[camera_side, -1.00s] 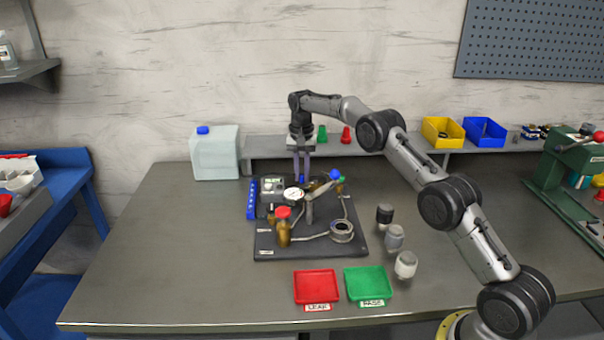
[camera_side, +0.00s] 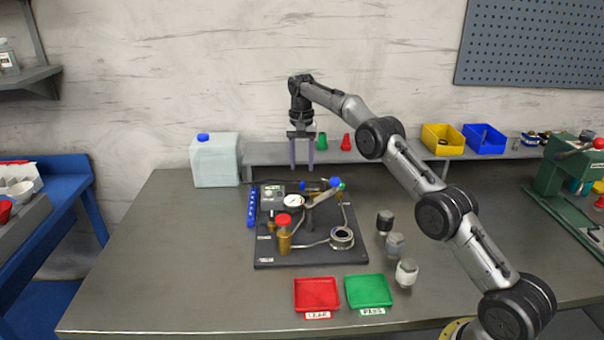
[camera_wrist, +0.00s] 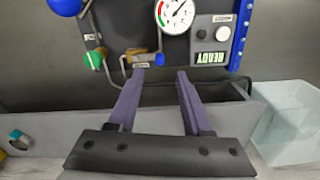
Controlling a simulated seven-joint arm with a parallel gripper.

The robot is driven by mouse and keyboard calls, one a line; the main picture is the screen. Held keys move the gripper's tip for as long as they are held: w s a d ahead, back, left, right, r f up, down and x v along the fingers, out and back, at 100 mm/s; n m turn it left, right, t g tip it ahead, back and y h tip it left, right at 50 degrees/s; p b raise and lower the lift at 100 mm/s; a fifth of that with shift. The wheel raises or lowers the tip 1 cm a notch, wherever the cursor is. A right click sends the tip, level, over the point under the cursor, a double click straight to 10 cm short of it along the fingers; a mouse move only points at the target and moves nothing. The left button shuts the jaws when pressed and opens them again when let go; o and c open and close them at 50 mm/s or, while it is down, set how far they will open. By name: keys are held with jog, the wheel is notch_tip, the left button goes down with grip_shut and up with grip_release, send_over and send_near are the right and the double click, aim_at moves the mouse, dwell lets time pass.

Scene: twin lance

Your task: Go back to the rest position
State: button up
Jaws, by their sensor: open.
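My gripper (camera_side: 301,166) is open and empty. It hangs fingers down above the back of the black test board (camera_side: 290,263), near the grey shelf behind it. In the wrist view my two purple fingers (camera_wrist: 159,76) are spread apart with nothing between them. The board carries a dial gauge (camera_side: 293,201), a red-capped brass valve (camera_side: 284,232), a lever with a blue knob (camera_side: 335,182) and a round black-rimmed fitting (camera_side: 342,237). In the wrist view a small panel (camera_wrist: 210,40) reads READY, next to the gauge (camera_wrist: 174,14).
A translucent jug (camera_side: 216,165) stands at the back left. A red tray (camera_side: 316,292) and a green tray (camera_side: 368,290) lie in front of the board. Several capped cylinders (camera_side: 406,272) stand to its right. Yellow (camera_side: 443,138) and blue (camera_side: 485,138) bins sit on the back shelf. The table's left side is clear.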

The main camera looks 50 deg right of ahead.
jog(key=shift+r, duration=0.7)
